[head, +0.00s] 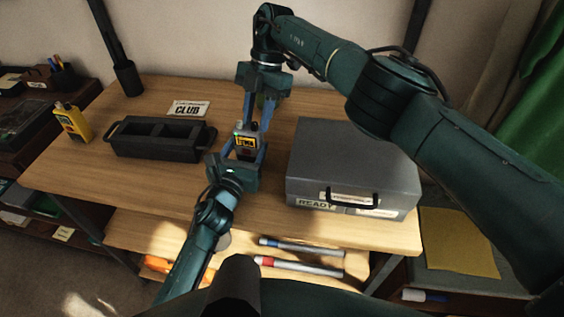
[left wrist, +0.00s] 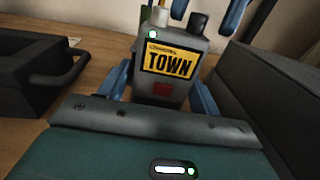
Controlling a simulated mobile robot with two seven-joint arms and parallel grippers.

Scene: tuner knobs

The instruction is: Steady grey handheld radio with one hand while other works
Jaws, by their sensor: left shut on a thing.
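The grey handheld radio (head: 249,153) stands upright on the wooden table, with a yellow label; the left wrist view reads "TOWN" on the radio (left wrist: 190,92) above a red patch. A pale knob (left wrist: 160,15) and a dark knob (left wrist: 198,20) are on its top. My left gripper (head: 245,148) is shut on the radio's body from the front, one blue finger on each side. My right gripper (head: 257,118) points down from above and behind the radio. Its blue fingers are apart near the radio's top, with no clear contact visible.
A black open tray (head: 160,150) with handles stands left of the radio, and a grey "READY" case (head: 350,150) stands close on the right. A "CLUB" card (head: 190,108) lies behind. A yellow radio (head: 73,122) stands at the far left. Marker-like sticks (head: 300,247) lie on the lower shelf.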

